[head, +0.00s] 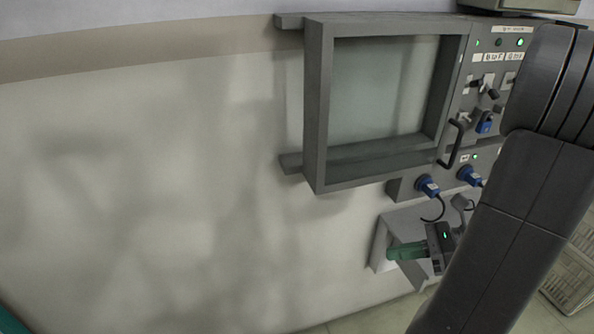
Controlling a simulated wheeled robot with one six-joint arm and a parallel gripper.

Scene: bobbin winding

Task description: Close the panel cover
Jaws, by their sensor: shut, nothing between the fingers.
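The panel cover (315,110) is a grey square frame around a pale see-through pane (382,88), on the upper wall. Two short grey brackets stick out from its left side. A dark bar handle (452,143) stands at its lower right edge. The switches and lights to its right are uncovered. My gripper (391,254) has green fingers on a dark body with a small green light. It is shut and empty, below the cover and its handle, apart from both. My arm hides the right part of the panel.
The switch panel (490,45) carries a blue padlock (485,122). Blue plugs (427,186) with a dark cable stick out below the cover. A grey bracket-like box (383,240) is close behind my gripper. A pale crate (570,280) stands at lower right. The wall at left is bare.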

